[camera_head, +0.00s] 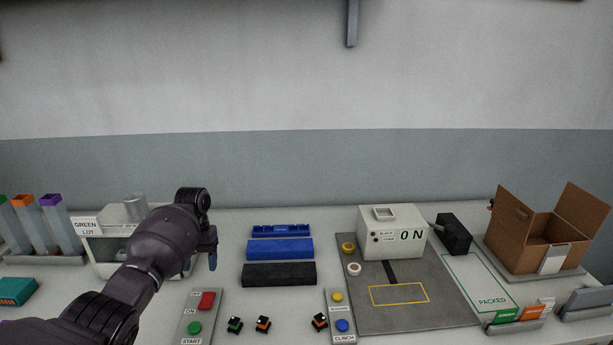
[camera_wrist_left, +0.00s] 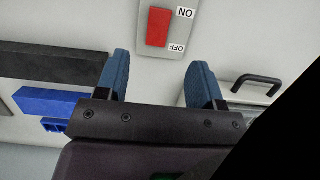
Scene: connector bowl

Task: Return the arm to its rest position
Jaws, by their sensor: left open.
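My left arm (camera_head: 160,255) comes in from the lower left in the head view and reaches over the left part of the table. My left gripper (camera_head: 212,260) hangs beside the white machine, with a blue fingertip showing. In the left wrist view, my left gripper (camera_wrist_left: 158,82) has its two blue fingers apart with nothing between them, so it is open and empty. Past the fingertips is the red switch (camera_wrist_left: 157,27) on a grey panel, which also shows in the head view (camera_head: 206,300). My right gripper is in neither view.
A white machine (camera_head: 105,238) labelled GREEN LOT stands behind the arm. Blue (camera_head: 280,249) and black (camera_head: 279,274) bars lie mid-table. Small connectors (camera_head: 263,323) lie in front. A white ON box (camera_head: 393,240) and an open carton (camera_head: 533,240) stand right.

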